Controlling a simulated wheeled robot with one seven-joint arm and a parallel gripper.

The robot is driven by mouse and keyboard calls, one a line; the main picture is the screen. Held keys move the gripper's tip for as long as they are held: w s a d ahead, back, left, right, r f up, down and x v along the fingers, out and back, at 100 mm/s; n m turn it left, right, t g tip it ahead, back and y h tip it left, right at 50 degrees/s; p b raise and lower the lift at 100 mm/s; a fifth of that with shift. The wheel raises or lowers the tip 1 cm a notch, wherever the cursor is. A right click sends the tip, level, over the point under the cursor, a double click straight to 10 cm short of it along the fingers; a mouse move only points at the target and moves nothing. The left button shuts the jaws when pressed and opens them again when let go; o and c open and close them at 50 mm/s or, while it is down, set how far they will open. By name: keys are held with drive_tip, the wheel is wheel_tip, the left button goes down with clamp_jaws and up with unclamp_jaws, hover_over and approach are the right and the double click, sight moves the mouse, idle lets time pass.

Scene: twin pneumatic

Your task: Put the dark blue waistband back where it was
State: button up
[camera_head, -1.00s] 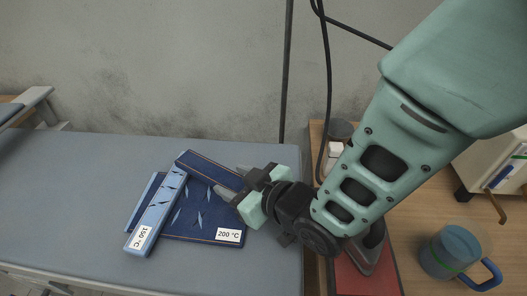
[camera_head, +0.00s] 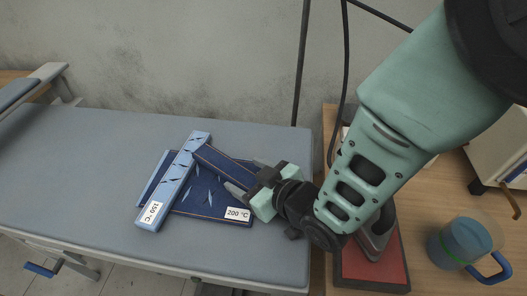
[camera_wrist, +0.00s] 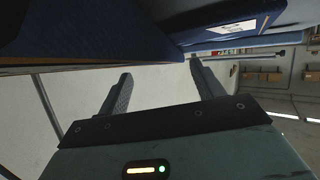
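The dark blue waistband (camera_head: 225,165) is a narrow strip with orange stitching. It slants across a dark blue garment piece (camera_head: 203,200) marked 200 °C, its upper end beside a light blue strip (camera_head: 172,180) marked 150 °C. My gripper (camera_head: 247,176) is at the waistband's right end, one finger on each side of it. In the wrist view the fingers (camera_wrist: 160,68) stand apart with an empty gap between them. Dark blue fabric (camera_wrist: 80,45) with an orange edge lies just beyond the tips. Whether the fingers touch it is not clear.
The grey padded board (camera_head: 80,160) is bare to the left of the fabrics. To the right, a red pad (camera_head: 372,270) with an iron-like tool and a blue mug (camera_head: 462,243) stand on a wooden surface.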

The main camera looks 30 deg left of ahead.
drive_tip(key=shift+r, duration=0.15)
drive_tip(key=shift+r+p, duration=0.25)
drive_tip(key=shift+p, duration=0.15)
drive_tip(key=shift+s+d+r, duration=0.1)
drive_tip(key=shift+d+r, duration=0.05)
drive_tip(key=shift+d, duration=0.15)
drive_tip(key=b+v, duration=0.2)
drive_tip(key=v, duration=0.9)
drive_tip(key=shift+s+d+r, duration=0.1)
drive_tip(key=shift+d, duration=0.05)
drive_tip(key=w+d+r+m+h, duration=0.1)
drive_tip(key=w+d+m+h, duration=0.4)
drive_tip(key=d, duration=0.4)
drive_tip(key=s+d+r+m+g+h, duration=0.2)
drive_tip(key=s+d+r+g+h, duration=0.2)
drive_tip(key=d, duration=1)
drive_tip(key=s+r+h, duration=0.1)
drive_tip(key=s+h, duration=0.2)
drive_tip(key=s, duration=0.2)
drive_tip(key=shift+s+r+m, duration=0.15)
drive_tip(key=shift+r+m, duration=0.05)
drive_tip(key=shift+m, duration=0.1)
